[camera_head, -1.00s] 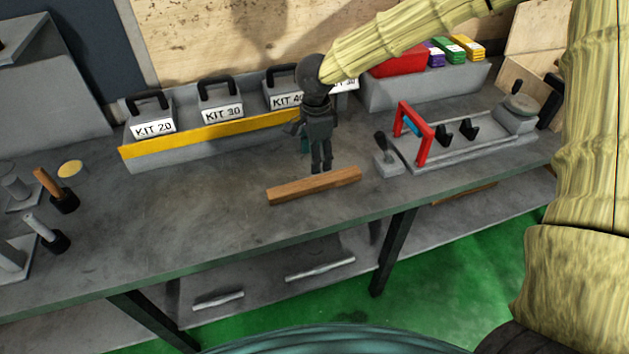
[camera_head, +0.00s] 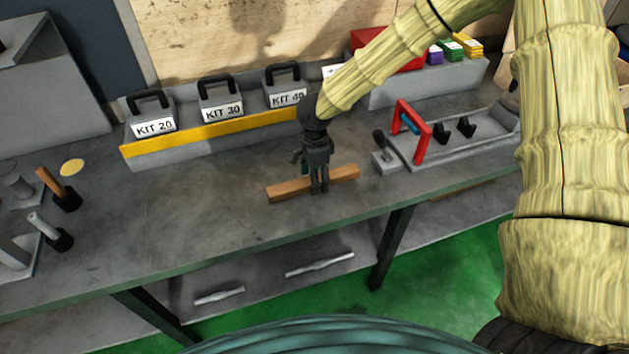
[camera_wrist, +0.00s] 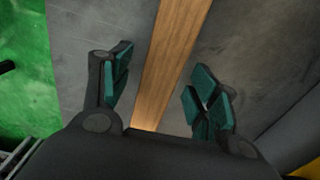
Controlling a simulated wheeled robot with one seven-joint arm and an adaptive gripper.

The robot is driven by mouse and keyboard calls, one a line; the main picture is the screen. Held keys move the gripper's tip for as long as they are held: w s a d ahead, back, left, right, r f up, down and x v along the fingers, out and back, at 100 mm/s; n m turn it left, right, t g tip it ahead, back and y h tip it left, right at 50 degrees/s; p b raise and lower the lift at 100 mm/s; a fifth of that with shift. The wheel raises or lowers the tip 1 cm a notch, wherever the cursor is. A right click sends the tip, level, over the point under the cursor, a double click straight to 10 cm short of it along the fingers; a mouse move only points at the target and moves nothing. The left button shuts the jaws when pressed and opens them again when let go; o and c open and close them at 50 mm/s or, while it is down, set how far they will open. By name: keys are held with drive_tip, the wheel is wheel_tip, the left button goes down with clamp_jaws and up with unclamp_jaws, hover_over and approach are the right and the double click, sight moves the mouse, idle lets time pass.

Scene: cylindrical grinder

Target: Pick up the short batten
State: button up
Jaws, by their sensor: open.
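The short batten (camera_head: 288,190) is a brown wooden bar lying flat near the front edge of the grey bench. My gripper (camera_head: 319,189) points down over the batten's middle, and its fingers hide part of the wood in the head view. In the wrist view the batten (camera_wrist: 172,62) runs between the two teal-padded fingers of my open gripper (camera_wrist: 158,92), with a gap on each side. The exact height of the fingertips above the bench is hard to tell.
Behind stands a yellow-edged grey tray (camera_head: 205,133) with labelled kit weights. To the right is a grey fixture with a red frame (camera_head: 413,132) and a small lever block (camera_head: 384,157). Dark-based tools (camera_head: 62,195) stand at the left. The bench between is clear.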

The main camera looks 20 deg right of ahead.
drive_tip(key=c, duration=1.1)
drive_tip(key=shift+c, duration=0.4)
drive_tip(key=shift+r, duration=0.1)
